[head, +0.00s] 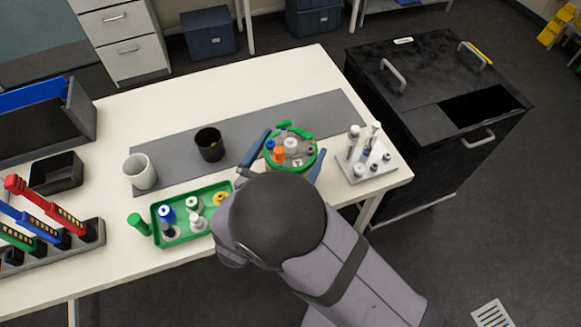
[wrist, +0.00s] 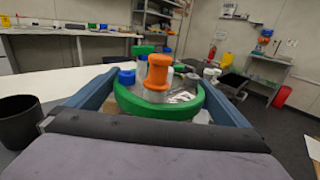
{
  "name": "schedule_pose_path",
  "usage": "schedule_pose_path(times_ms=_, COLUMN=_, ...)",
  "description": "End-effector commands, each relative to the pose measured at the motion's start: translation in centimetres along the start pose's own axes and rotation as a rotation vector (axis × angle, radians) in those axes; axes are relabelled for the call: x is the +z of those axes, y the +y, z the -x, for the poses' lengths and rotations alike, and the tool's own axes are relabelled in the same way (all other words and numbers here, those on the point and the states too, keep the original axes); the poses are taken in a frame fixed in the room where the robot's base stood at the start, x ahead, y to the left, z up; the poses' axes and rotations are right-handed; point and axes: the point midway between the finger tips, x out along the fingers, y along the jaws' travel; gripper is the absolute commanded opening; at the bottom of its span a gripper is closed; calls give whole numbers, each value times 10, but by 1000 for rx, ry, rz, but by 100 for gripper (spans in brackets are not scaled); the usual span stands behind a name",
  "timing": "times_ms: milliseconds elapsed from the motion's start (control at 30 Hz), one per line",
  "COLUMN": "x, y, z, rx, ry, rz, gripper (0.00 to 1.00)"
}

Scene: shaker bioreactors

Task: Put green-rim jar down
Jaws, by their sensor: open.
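The green-rim jar (head: 270,162) appears to stand upright on the table near its right end. It has a green rim and a lid carrying orange, blue, white and green fittings. My gripper (head: 291,143) is open, with one blue finger on each side of the jar. In the wrist view the green rim (wrist: 150,108) lies between the spread fingers. Whether either finger touches the jar cannot be told. The jar's base is hidden by my arm and the rim.
A grey mat (head: 240,120) runs along the white table. A black cup (head: 210,144), a white cup (head: 140,171) and a green tray (head: 158,222) with bottles are to the left. A small rack (head: 366,169) stands close to the jar's right. A black cabinet (head: 432,85) is beyond the table's right edge.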

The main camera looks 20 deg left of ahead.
Motion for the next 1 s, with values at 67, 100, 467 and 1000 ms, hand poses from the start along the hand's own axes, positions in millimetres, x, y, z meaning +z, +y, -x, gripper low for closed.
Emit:
schedule_pose_path(times_ms=67, x=0, y=0, z=0, rx=0, ry=0, rz=0, gripper=100)
schedule_pose_path(times_ms=100, x=0, y=0, z=0, rx=0, ry=0, rz=0, gripper=100)
schedule_pose_path(times_ms=467, x=0, y=0, z=0, rx=0, ry=0, rz=0, gripper=33)
schedule_pose_path(times_ms=1000, x=16, y=1, z=0, rx=0, ry=-7, rz=-7, gripper=29)
